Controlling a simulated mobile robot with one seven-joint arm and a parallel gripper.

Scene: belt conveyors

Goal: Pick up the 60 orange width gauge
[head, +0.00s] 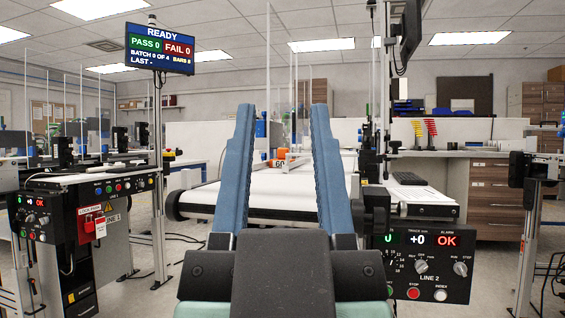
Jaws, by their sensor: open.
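An orange gauge marked 60 (281,164) shows small between my fingers, at the far part of the white conveyor belt (260,192). More orange shows around it, and I cannot make out its full shape at this distance. My gripper (281,112) is in front of the camera, with its two blue fingers spread wide apart. Nothing is between the fingertips. The gauge lies well beyond the gripper, and the fingers hide parts of the belt on both sides.
A Line 2 control panel (421,265) stands at the right front, near the belt's side. A Line 1 station (85,215) with a red tag is at the left. A status screen (160,50) hangs upper left. Brown drawers (494,198) stand at the right.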

